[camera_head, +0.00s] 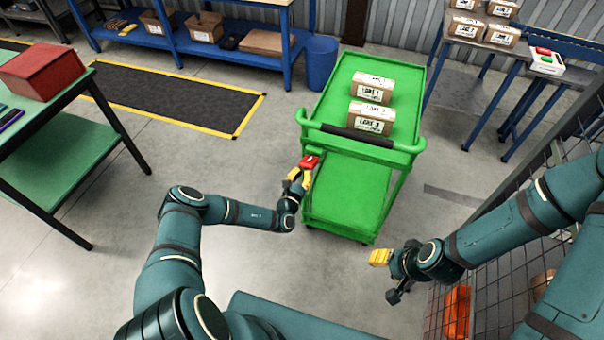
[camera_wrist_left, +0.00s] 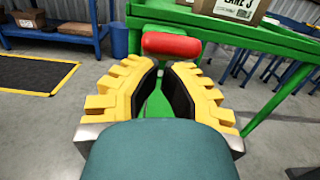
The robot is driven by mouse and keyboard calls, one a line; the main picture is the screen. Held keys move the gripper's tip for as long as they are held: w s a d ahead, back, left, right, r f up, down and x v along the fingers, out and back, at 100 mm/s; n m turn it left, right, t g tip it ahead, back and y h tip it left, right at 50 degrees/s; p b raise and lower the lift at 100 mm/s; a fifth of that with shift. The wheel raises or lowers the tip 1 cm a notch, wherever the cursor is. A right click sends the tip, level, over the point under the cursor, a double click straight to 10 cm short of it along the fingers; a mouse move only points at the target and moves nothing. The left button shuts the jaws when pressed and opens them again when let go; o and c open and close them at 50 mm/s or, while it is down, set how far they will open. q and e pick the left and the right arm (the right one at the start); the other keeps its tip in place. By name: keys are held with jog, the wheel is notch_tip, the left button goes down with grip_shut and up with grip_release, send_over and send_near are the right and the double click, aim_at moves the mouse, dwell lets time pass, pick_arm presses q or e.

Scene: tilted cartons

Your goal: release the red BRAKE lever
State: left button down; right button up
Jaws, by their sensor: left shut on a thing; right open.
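The red BRAKE lever (camera_head: 309,162) sticks out at the near left corner of the green cart (camera_head: 345,88). In the left wrist view its red grip (camera_wrist_left: 171,45) lies across, just beyond my fingertips. My left gripper (camera_head: 299,180) is at the lever, with its yellow fingers (camera_wrist_left: 165,72) closed in on the green stem below the red grip; the exact contact is hidden. My right gripper (camera_head: 380,257) is open and empty, to the right of the cart's lower front and apart from it.
Two cartons (camera_head: 372,117) stand on the cart's top, behind its dark handle (camera_head: 346,134). A green table (camera_head: 75,110) with a red box (camera_head: 42,74) is at left. A mesh fence (camera_head: 500,230) stands at right. The floor left of the cart is clear.

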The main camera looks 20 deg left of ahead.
pick_arm(q)
jog(key=shift+w+r+p, duration=0.15)
jog(key=shift+r+p, duration=0.15)
jog(key=shift+r, duration=0.1)
jog(key=shift+w+r, duration=0.1)
jog(key=shift+r, duration=0.05)
jog(key=s+f, duration=0.1)
jog(key=s, duration=1.1)
jog(key=shift+s+a, duration=0.15)
jog(key=shift+a, duration=0.05)
